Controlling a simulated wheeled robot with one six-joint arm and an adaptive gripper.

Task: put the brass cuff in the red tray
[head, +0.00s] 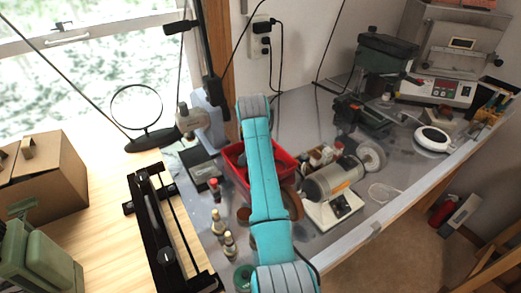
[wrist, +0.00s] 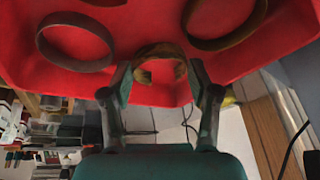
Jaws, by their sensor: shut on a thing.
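In the wrist view my gripper (wrist: 160,76) is shut on the brass cuff (wrist: 160,50), a brownish-gold open band between the two fingertips. The red tray (wrist: 125,90) fills the top of that view behind the cuff. I cannot tell whether the cuff touches the tray floor or hangs just above it. In the head view the red tray (head: 233,151) sits on the grey bench, partly covered by my blue arm. My gripper and the cuff are hidden there behind the arm.
A grey ring (wrist: 75,42) and a darker brass ring (wrist: 225,25) lie in the tray on either side of the held cuff. A bench grinder (head: 333,182) stands right of the tray. Several small bottles (head: 218,222) stand at front left.

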